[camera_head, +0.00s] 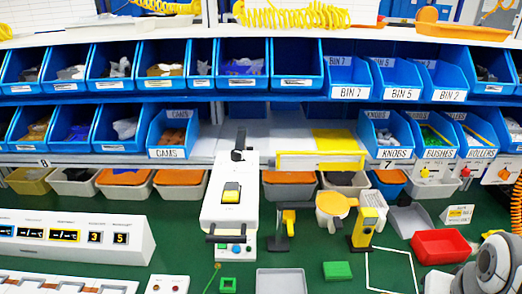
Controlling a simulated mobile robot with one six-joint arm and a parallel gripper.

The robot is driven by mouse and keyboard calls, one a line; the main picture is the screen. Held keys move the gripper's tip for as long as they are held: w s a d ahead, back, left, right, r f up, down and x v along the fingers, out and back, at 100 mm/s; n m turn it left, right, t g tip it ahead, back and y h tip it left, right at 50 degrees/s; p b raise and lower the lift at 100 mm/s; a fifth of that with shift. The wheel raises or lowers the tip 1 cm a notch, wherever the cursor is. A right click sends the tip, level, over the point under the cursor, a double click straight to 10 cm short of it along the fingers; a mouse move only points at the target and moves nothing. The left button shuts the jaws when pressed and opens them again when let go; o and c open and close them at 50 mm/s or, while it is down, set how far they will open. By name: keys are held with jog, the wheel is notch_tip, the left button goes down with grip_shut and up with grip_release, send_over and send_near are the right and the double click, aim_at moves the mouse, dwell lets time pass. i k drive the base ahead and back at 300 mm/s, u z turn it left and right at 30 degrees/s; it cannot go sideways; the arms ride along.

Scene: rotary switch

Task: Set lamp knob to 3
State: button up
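Three small white panels with coloured knobs sit along the shelf's front edge at the right. A grey and white rounded part of my arm (495,262) shows at the bottom right corner. My gripper's fingers are not visible.
Blue bins (375,152) fill the shelves. A white machine (230,205) stands mid-bench; a yellow and black device (368,220) stands right of it. A red tray (440,247) lies near my arm. A display console (75,237) is at left. Some green bench surface is clear.

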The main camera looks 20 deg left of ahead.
aim_at(237, 155)
jog(key=z, duration=0.05)
jog(key=k, duration=1.15)
jog(key=u, duration=0.8)
jog(key=i, duration=0.65)
